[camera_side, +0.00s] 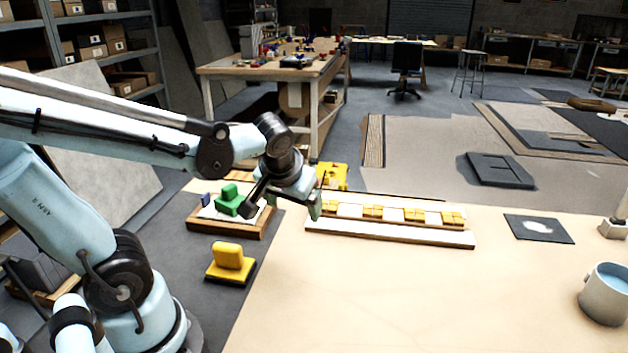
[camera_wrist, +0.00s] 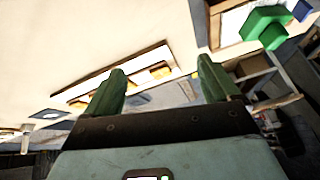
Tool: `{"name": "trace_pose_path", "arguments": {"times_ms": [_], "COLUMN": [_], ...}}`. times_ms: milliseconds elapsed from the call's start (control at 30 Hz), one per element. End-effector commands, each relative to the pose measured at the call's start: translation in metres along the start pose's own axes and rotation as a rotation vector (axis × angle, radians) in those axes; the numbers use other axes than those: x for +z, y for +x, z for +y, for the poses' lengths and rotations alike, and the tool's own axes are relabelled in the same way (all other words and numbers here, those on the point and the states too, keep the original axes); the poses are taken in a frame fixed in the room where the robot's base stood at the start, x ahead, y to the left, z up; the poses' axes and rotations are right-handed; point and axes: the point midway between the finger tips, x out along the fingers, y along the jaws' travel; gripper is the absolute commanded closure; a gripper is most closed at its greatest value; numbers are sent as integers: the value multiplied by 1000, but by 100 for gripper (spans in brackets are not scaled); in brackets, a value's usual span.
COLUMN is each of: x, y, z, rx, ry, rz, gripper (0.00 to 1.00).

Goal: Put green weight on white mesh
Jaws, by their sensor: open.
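The green weight (camera_side: 228,201), a block with a raised knob, stands upright on the white mesh (camera_side: 208,213) in a low wooden frame at the table's left. In the wrist view the green weight (camera_wrist: 266,27) is at the upper right, beside part of the white mesh (camera_wrist: 233,22). My gripper (camera_side: 286,204) is right of the weight and apart from it in the picture. Its green fingers are spread with nothing between them in the wrist view (camera_wrist: 163,88). The arm's end hides part of the frame's right side.
A blue piece (camera_side: 206,199) stands by the green weight. A yellow weight (camera_side: 229,262) sits in front. A long wooden tray (camera_side: 390,232) with yellow tiles lies to the right. Farther right are a dark pad (camera_side: 540,229) and a cup (camera_side: 606,294). The table's front middle is clear.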

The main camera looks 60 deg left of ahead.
Motion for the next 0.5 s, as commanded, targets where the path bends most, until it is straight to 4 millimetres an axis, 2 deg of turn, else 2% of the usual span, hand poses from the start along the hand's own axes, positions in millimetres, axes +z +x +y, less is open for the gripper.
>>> {"name": "trace_pose_path", "arguments": {"times_ms": [200, 333, 500], "x": [28, 36, 39], "y": [-29, -39, -43], "z": [40, 52, 58], "rx": [277, 362, 399], "ry": [296, 388, 430], "rz": [90, 144, 172], "gripper": [11, 11, 11]}}
